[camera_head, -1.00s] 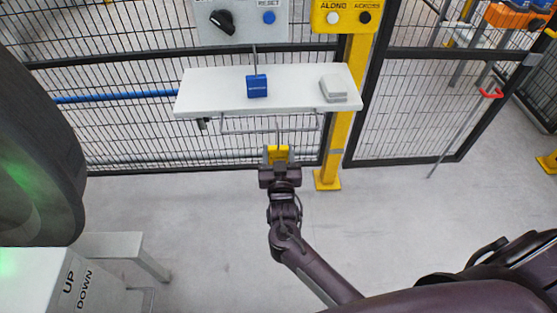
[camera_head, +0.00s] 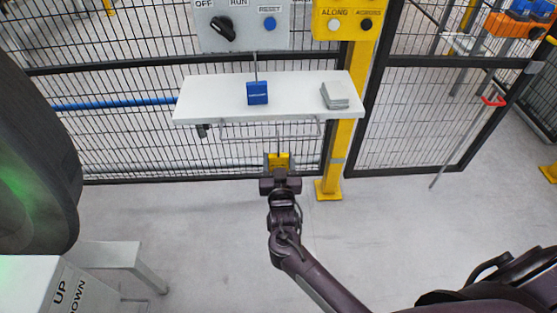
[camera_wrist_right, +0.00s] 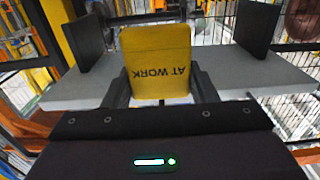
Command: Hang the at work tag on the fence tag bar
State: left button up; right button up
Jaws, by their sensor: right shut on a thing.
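The yellow at work tag (camera_head: 278,159) is held upright in my right gripper (camera_head: 279,170), in front of the fence and below the shelf. In the right wrist view the tag (camera_wrist_right: 157,62) sits between the two dark fingers, its "AT WORK" lettering upside down. A thin vertical piece rises from the tag toward the grey tag bar (camera_head: 270,138), which runs under the shelf's front edge. Whether that piece touches the bar cannot be told. My left gripper is not in view.
A white shelf (camera_head: 205,100) carries a blue padlock-like block (camera_head: 257,93) and a grey stack (camera_head: 337,94). Above are a grey switch panel (camera_head: 270,40) and a yellow panel (camera_head: 345,35). A yellow post (camera_head: 340,160) stands to the right. A large dark round part fills the left.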

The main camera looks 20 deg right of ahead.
jog(key=o, duration=1.1)
jog(key=v, duration=0.8)
jog(key=s+f+n+g+y+p, duration=0.25)
jog(key=s+f, duration=0.35)
jog(key=f, duration=0.5)
jog(key=s+f+n+g+y+p, duration=0.1)
jog(key=s+f+n+g+p, duration=0.25)
jog(key=f, duration=0.75)
pick_arm(q)
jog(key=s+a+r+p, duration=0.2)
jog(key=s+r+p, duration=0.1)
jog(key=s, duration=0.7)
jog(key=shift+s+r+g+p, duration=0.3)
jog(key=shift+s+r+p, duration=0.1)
jog(key=shift+p, duration=0.15)
pick_arm(e)
jog(key=s+d+f+g, duration=0.2)
jog(key=s+f+g, duration=0.1)
jog(key=s, duration=0.7)
jog(key=s+d+f+g+y, duration=0.1)
jog(key=s+f+g, duration=0.3)
jog(key=s, duration=0.7)
jog(key=s+d+f+g, duration=0.3)
jog(key=s+f, duration=0.2)
jog(key=s, duration=0.5)
jog(key=shift+s+f+y, duration=0.25)
jog(key=shift+s+f, duration=0.1)
jog(key=shift+f, duration=0.05)
